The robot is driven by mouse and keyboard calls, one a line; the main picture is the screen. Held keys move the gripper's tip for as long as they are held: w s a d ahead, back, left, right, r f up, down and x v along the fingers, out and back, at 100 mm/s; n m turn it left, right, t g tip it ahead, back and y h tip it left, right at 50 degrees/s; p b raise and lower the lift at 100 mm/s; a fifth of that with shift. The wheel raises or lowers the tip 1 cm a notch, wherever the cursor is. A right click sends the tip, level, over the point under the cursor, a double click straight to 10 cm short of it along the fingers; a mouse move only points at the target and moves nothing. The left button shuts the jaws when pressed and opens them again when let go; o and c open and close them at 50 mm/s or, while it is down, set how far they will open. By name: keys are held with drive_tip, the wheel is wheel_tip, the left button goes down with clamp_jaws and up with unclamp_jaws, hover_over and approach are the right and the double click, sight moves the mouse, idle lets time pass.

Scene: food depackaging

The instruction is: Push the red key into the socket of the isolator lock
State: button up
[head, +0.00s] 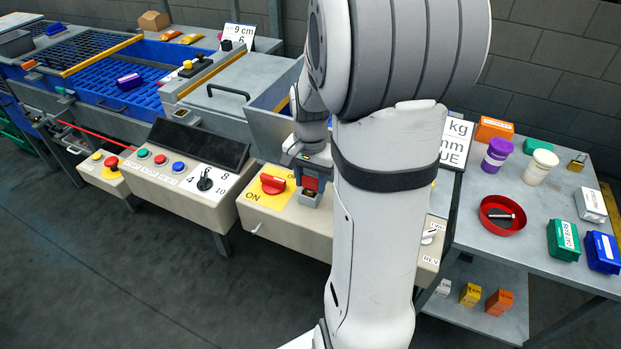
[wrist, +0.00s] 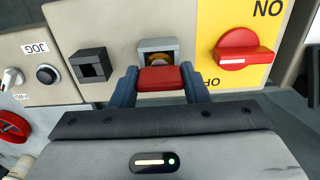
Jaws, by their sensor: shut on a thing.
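My gripper (wrist: 160,82) is shut on the red key (wrist: 160,78), with one blue-grey finger at each side of its head. In the head view the key (head: 311,183) is held just above the grey-framed socket (head: 308,199) on the beige console. The socket (wrist: 158,45) also shows in the wrist view, with a brass-coloured part at its opening. The key head covers its near side, so I cannot tell whether the key's tip is inside. The red isolator switch (wrist: 240,50) is beside the socket on a yellow plate, and shows in the head view (head: 273,184).
A black square fitting (wrist: 90,65) stands on the other side of the socket in the wrist view. My arm hides part of the console. A side table (head: 500,240) holds jars and boxes.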

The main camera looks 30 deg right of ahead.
sight(310, 177)
drive_tip(key=o, duration=1.1)
drive_tip(key=shift+f, duration=0.1)
drive_tip(key=shift+c, duration=0.2)
wheel_tip(310, 177, up, 8)
drive_tip(key=shift+f, duration=0.1)
